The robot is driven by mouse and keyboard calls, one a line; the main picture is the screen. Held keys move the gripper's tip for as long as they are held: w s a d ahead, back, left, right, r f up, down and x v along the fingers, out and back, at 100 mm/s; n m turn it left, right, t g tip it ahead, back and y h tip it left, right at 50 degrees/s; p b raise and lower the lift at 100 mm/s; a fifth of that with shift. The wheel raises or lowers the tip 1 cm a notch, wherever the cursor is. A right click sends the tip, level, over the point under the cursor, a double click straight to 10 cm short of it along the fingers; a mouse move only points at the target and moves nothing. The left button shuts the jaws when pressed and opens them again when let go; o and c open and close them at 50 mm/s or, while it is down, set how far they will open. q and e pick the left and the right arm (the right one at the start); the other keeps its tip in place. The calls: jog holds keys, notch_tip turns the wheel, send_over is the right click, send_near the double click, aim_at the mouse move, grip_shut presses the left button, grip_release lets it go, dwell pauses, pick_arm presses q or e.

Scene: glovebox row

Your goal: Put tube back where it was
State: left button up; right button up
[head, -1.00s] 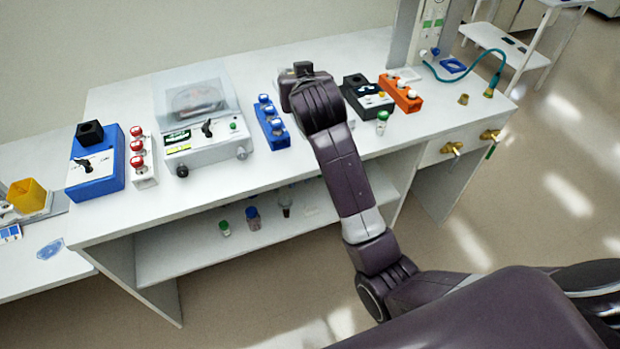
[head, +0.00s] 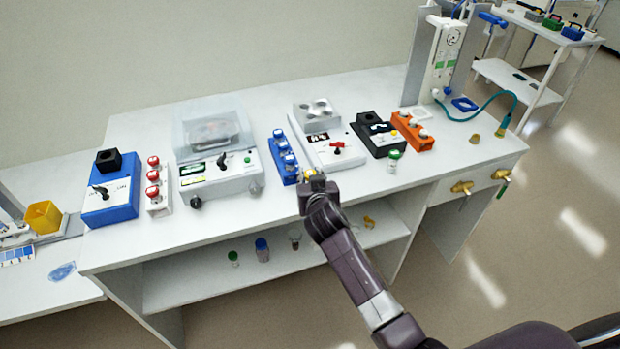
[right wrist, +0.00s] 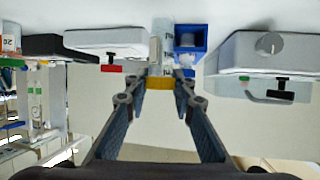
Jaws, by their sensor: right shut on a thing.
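My right gripper (head: 311,181) is shut on a tube with a yellow cap (right wrist: 160,83). In the right wrist view, which looks upside down, the fingertips press on the cap and the pale tube body (right wrist: 158,45) runs away from them. In the head view only a bit of yellow shows at the fingertips, and the arm and gripper hide the rest. The gripper is at the bench's front edge, just right of the front end of a blue rack (head: 278,160) with blue-and-white-capped tubes. The rack also shows beside the tube in the wrist view (right wrist: 202,40). My left gripper is not in view.
A white device with a red lever (head: 337,148) stands right of the blue rack, and a clear-lidded device (head: 217,166) stands left. Farther right are a black device (head: 378,138), an orange rack (head: 412,133) and a green-capped tube (head: 393,161). Small containers stand on the lower shelf.

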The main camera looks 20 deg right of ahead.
jog(key=shift+f, duration=0.95)
jog(key=shift+f, duration=0.15)
jog(key=o, duration=1.1)
jog(key=shift+r, duration=0.2)
jog(key=shift+s, duration=0.25)
jog(key=b+v, duration=0.1)
jog(key=v, duration=1)
jog(key=shift+s+a+r+b, duration=0.1)
jog(key=shift+s+a+b, duration=0.05)
jog(key=shift+s+b, duration=0.15)
